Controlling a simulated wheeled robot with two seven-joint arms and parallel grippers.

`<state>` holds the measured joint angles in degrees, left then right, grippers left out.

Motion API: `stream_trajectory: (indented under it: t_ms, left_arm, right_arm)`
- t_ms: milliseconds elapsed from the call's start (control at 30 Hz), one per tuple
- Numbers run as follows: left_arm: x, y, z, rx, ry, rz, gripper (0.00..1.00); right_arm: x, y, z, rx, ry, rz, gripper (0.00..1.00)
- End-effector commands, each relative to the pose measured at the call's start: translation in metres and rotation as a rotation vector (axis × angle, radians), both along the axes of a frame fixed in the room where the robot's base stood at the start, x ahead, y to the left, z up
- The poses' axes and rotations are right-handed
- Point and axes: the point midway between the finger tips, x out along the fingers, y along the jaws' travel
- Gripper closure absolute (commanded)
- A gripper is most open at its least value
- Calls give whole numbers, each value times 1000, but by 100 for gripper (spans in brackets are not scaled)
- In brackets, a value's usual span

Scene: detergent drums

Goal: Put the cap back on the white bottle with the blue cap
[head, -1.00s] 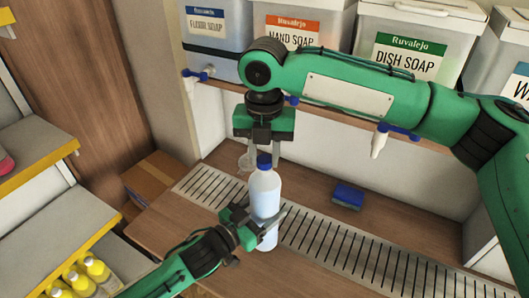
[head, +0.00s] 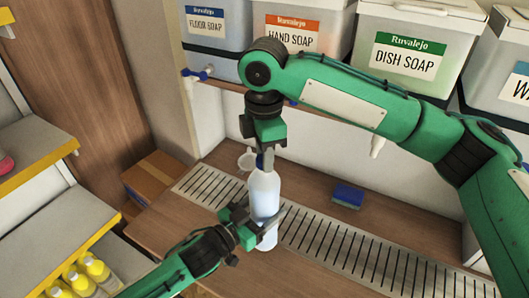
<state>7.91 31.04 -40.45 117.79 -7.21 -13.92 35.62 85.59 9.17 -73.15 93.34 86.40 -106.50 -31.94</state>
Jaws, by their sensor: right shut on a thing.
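The white bottle (head: 264,192) stands upright on the slotted grate strip. My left gripper (head: 264,219) is shut around its lower body from the left. My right gripper (head: 266,158) points straight down over the bottle's top and is shut on the blue cap (head: 259,161). Only a sliver of blue shows beside the finger. The cap is at the bottle's neck, in line with it. The finger hides the neck, so I cannot tell how far the cap is seated.
A clear round item (head: 246,160) is just behind the bottle. Soap drums with taps, such as the dish soap drum (head: 408,55), line the shelf above. Yellow-capped bottles (head: 97,268) stand lower left.

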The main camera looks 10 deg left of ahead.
Motion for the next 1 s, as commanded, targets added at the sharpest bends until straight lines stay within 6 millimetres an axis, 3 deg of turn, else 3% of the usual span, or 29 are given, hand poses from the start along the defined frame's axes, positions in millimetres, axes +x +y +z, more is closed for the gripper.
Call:
stream_trajectory:
  t_ms: [167,200,300,667,1000]
  left_arm:
    - [0,-1,3,-2,-7,-2,100]
    - [0,-1,3,-2,-7,-2,100]
    - [0,-1,3,-3,-7,-2,100]
    - [0,-1,4,-3,-7,-2,100]
    - [0,-1,3,-3,-7,-2,100]
  right_arm:
    - [0,0,0,1,0,2,98]
    - [0,0,0,1,0,3,69]
    - [0,0,1,1,0,3,49]
    - [0,1,4,1,0,4,49]
    - [0,1,44,1,0,5,49]
